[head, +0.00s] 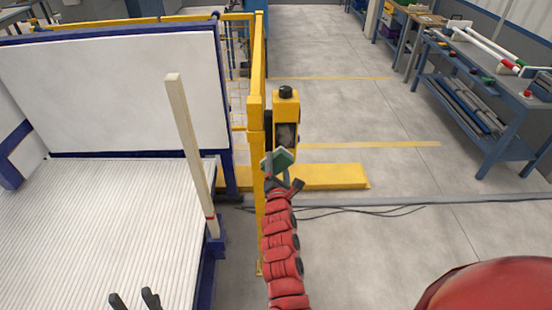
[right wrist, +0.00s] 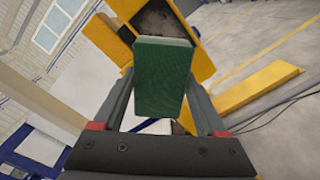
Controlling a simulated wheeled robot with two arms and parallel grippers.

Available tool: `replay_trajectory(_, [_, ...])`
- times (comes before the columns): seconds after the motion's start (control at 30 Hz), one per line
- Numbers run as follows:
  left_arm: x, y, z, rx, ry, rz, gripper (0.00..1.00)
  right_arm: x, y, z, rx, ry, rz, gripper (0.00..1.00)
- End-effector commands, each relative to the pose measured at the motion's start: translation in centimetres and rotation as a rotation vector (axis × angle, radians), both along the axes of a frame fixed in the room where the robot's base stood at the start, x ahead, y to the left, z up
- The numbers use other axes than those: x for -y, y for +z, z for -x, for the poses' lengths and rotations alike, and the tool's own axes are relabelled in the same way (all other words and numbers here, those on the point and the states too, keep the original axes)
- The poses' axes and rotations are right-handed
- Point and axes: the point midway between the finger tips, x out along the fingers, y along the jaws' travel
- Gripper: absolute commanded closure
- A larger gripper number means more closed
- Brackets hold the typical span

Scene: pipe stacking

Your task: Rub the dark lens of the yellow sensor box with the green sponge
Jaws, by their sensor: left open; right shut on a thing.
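The yellow sensor box (head: 286,112) is mounted on a yellow post, with a dark lens (head: 286,136) on its front face. My right gripper (head: 279,176) is shut on the green sponge (head: 279,159), just below and in front of the lens. In the right wrist view the sponge (right wrist: 164,80) sits between the fingers, and the lens (right wrist: 165,24) shows above it, partly hidden by it. I cannot tell whether sponge and lens touch. My left gripper (head: 135,299) is open and empty at the bottom left of the head view, over the white ribbed bed.
The yellow post (head: 257,160) and fence stand beside the box. A white ribbed bed (head: 90,230) with blue frame fills the left, with a pale upright bar (head: 188,145). A blue workbench (head: 490,90) stands at the far right. Cables lie on the open floor.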

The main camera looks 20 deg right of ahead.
Motion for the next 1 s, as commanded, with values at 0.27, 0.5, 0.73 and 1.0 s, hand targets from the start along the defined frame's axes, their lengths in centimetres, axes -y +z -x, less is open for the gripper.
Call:
replay_trajectory(0.27, [0.0, -0.7, 0.0, 0.0, 0.0, 0.0, 0.5, 0.1, 0.4, -1.7, 0.015, 0.016, 0.005, 0.71])
replay_trajectory(0.5, [0.0, -2.4, 0.0, 0.0, 0.0, 0.0, 0.5, 0.8, 0.3, -4.2, 0.016, 0.016, 0.005, 0.71])
replay_trajectory(0.73, [0.0, -3.6, 0.0, 0.0, 0.0, 0.0, 0.5, 1.2, 0.5, -5.7, 0.015, 0.016, 0.005, 0.71])
replay_trajectory(1.0, [0.0, -3.6, 0.0, 0.0, 0.0, 0.0, 0.5, 1.2, 0.6, -5.9, 0.014, 0.016, 0.005, 0.71])
